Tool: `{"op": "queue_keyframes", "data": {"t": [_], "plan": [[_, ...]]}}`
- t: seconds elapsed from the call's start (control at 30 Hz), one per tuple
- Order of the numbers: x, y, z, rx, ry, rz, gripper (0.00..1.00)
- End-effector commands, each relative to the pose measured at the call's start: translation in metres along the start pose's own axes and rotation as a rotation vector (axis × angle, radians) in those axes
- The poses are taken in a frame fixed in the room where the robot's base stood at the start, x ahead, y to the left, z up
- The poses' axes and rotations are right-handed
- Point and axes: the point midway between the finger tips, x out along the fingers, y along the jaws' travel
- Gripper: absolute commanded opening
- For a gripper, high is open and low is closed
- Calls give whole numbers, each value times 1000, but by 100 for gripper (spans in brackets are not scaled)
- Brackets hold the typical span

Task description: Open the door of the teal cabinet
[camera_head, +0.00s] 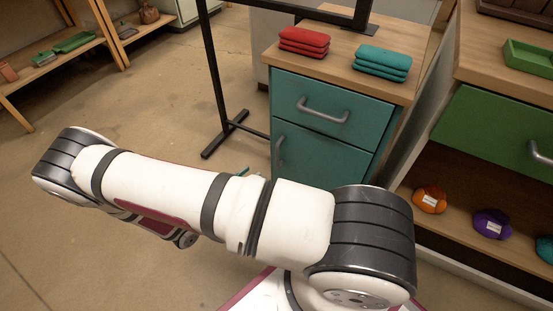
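The teal cabinet (273,104) stands at the upper middle under a wooden top. Its upper drawer (350,122) has a horizontal grey handle (322,110) and looks shut. Below is the teal door (322,161), with an upright grey handle (279,150) near its left edge. The door looks shut, flush with the cabinet front. My white arm crosses in front and hides the door's lower part. My gripper cannot be made out in this view.
Red folded cloths (304,42) and teal folded cloths (383,63) lie on the cabinet top. A black metal frame (213,70) stands left of the cabinet. A green-drawered unit (497,131) stands at right. Open floor (150,105) lies to the left.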

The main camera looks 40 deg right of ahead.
Motion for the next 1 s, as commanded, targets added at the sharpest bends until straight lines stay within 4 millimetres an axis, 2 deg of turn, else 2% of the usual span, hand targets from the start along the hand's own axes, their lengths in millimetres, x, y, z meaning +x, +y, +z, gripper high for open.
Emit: {"op": "queue_keyframes", "data": {"t": [0.03, 0.1, 0.27, 0.7, 1.0], "plan": [[1, 0, -8, -11, -10, 15, 31], [3, 0, -12, -20, -16, 27, 31], [16, 0, -13, -23, -18, 28, 31], [99, 1, -12, -22, -18, 25, 31], [135, 2, -11, -22, -17, 27, 31]]}}
